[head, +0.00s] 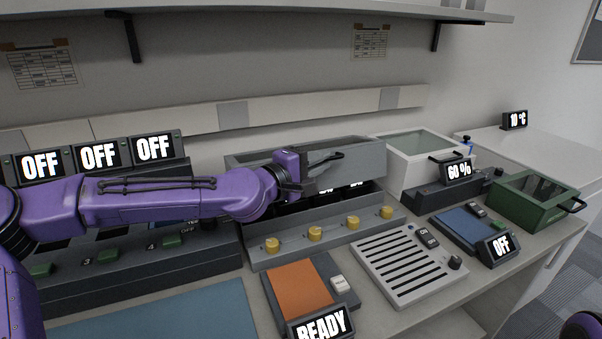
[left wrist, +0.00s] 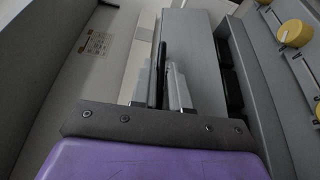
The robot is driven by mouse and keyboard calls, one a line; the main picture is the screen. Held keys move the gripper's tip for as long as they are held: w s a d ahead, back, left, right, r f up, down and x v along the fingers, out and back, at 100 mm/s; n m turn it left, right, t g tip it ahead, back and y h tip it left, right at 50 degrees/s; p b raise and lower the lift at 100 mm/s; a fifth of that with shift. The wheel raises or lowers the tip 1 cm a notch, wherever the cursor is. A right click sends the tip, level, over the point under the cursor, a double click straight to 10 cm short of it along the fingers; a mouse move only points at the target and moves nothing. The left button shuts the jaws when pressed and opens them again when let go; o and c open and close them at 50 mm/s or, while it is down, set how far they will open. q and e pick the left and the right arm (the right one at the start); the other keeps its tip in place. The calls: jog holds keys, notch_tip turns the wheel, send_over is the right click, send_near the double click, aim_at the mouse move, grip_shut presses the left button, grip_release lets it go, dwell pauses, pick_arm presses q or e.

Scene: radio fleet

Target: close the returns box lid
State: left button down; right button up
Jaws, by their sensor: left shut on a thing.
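No label marks a returns box. The long grey box (head: 345,177) in the middle has a glass-topped lid that stands raised, with a dark gap below its front edge and lit displays partly showing inside. My left gripper (head: 318,161) is at the front of this lid, shut on its dark handle. In the left wrist view the handle (left wrist: 161,75) lies between the two grey fingers, beside the lid's grey face (left wrist: 190,50). My arm hides the box's left part. A green box (head: 535,200) with a clear lid and a white box (head: 420,157) stand at the right, both looking closed.
Yellow knobs (head: 315,234) line the ledge before the grey box. An orange pad (head: 298,287), a slotted grey panel (head: 405,268) and a blue pad (head: 460,228) fill the front counter. A shelf (head: 300,8) hangs above. Part of my right arm shows at lower right.

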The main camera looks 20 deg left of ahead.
aim_at(323, 188)
pick_arm(q)
jog(key=shift+m, duration=0.7)
jog(key=f+b, duration=0.1)
jog(key=f, duration=0.1)
jog(key=s+d+f+b, duration=0.1)
jog(key=b, duration=0.1)
jog(key=shift+s+d+f, duration=0.15)
jog(key=shift+d+f, duration=0.05)
jog(key=shift+f, duration=0.15)
jog(key=shift+s+d+f+b, duration=0.2)
jog(key=shift+s+f+b, duration=0.1)
jog(key=shift+f+b, duration=0.5)
pick_arm(e)
notch_tip(323, 188, down, 7)
jog(key=shift+s+d+r, duration=0.2)
jog(key=shift+s, duration=0.05)
pick_arm(q)
jog(key=shift+r, duration=0.1)
